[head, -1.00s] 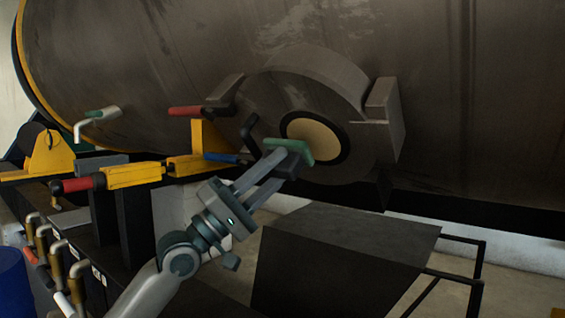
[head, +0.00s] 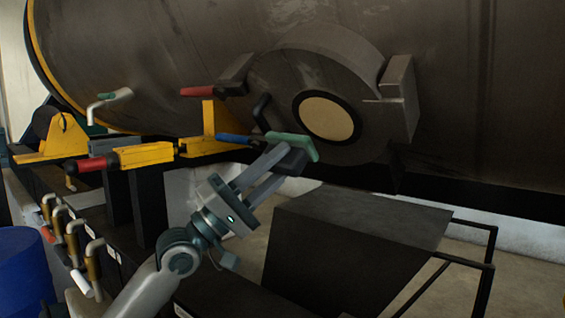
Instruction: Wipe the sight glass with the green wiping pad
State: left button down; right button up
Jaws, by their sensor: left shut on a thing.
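The sight glass (head: 327,118) is a round tan disc in a black ring, set in a grey flange on the big dark tank. My left gripper (head: 287,160) is shut on the green wiping pad (head: 293,145), which has a dark block under its green face. The pad is just below and left of the sight glass. Its right end comes close to the black ring's lower edge in the picture; I cannot tell whether they touch. The tan disc shows in full. My right gripper is not in view.
Left of the flange are yellow clamps (head: 145,155) with red and blue handles. A black box (head: 355,230) with a rail stands below right. Brass valves (head: 72,235) and a blue drum (head: 25,270) are at lower left.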

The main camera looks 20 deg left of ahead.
pick_arm(q)
jog(key=shift+s+a+f, duration=0.3)
jog(key=shift+s+f, duration=0.4)
jog(key=shift+s, duration=0.15)
